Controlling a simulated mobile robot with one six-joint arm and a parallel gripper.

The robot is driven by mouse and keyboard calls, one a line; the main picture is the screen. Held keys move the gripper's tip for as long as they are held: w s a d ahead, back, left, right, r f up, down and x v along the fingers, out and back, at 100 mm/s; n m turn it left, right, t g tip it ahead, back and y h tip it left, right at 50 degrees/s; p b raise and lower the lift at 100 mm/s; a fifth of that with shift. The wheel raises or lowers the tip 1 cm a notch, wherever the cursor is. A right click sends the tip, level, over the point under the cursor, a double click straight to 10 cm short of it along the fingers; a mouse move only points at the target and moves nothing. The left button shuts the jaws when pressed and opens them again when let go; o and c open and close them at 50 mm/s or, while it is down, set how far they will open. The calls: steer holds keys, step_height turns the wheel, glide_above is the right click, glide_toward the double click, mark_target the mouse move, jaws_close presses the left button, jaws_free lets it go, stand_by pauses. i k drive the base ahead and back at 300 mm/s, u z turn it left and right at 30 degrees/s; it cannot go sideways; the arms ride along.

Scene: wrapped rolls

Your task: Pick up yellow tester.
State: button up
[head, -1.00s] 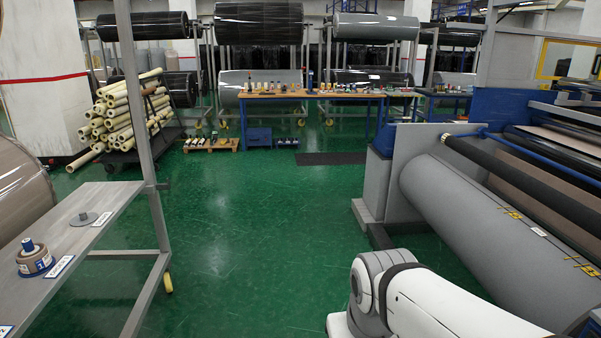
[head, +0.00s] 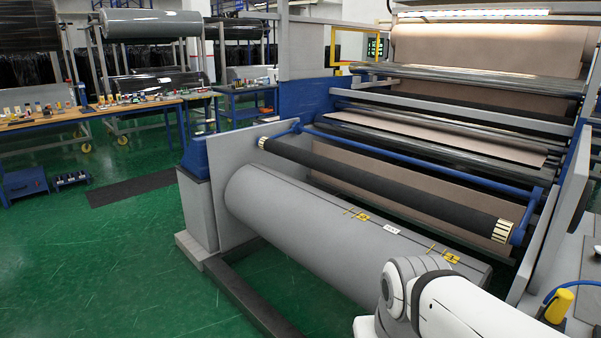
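A yellow device with a dark lower part (head: 558,306), which looks like the yellow tester, shows at the lower right edge of the head view. It appears to stand upright at a grey surface, with a blue cable beside it. Its lower end is partly hidden. My white and grey arm is at the bottom right, to the left of the device and apart from it in the picture. My gripper is outside the frame.
A large grey roll (head: 300,225) with small yellow pieces on top lies at the machine. A black roller (head: 380,185) runs above it. A blue-and-grey machine post (head: 196,185) stands left. A workbench (head: 100,113) with small items is at the back left. Green floor is open at left.

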mark_target(555, 313)
steer(key=z, duration=0.15)
steer(key=k, duration=0.75)
steer(key=z, duration=0.1)
steer(key=i, duration=0.9)
steer(key=z, duration=1.5)
steer(key=i, duration=0.45)
steer(key=u, duration=0.1)
